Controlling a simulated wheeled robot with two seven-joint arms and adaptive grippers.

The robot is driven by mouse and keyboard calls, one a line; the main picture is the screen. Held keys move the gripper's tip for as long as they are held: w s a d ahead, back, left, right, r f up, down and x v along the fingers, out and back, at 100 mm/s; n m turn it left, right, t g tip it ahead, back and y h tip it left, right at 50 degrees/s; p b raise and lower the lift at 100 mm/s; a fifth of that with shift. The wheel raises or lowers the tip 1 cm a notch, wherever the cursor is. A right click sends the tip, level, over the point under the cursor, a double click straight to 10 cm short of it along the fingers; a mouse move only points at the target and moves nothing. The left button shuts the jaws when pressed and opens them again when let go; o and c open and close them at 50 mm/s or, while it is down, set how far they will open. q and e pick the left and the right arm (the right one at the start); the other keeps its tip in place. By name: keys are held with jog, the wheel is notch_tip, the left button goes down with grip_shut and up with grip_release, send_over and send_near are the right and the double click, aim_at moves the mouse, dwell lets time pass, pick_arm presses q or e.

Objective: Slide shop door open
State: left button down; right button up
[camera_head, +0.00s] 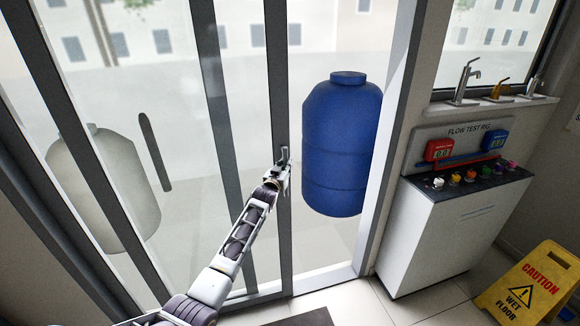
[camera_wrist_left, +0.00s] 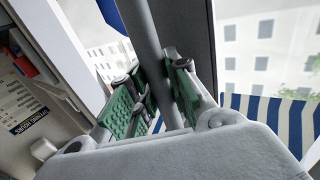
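The shop door (camera_head: 277,80) is a glass sliding panel in a dark grey frame. It stands partly open, with a clear gap between its right edge stile and the white door jamb (camera_head: 392,130). The upright grey door handle (camera_head: 285,156) is on that stile. My left gripper (camera_head: 281,172) is at the handle. In the left wrist view the grey handle bar (camera_wrist_left: 147,35) runs between the green-padded fingers (camera_wrist_left: 160,92), which close on it from both sides. The wrist body hides the lower part of the bar. My right gripper is not in view.
A blue tank (camera_head: 343,150) stands outside, seen through the gap. A pale tank (camera_head: 105,185) shows through the left glass, near a dark upright bar (camera_head: 154,152). Right of the doorway are a flow test rig (camera_head: 447,232) and a yellow wet-floor sign (camera_head: 528,285).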

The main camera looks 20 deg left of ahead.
pick_arm(q)
jog(key=c, duration=1.6)
grip_release()
jog(key=shift+d+f, duration=0.15)
jog(key=shift+d, duration=0.15)
jog(key=shift+o, duration=1.4)
jog(key=shift+s, duration=0.1)
jog(key=s, duration=1.2)
jog(key=shift+r, duration=0.3)
jog(key=shift+r+m, duration=0.1)
jog(key=shift+m, duration=0.2)
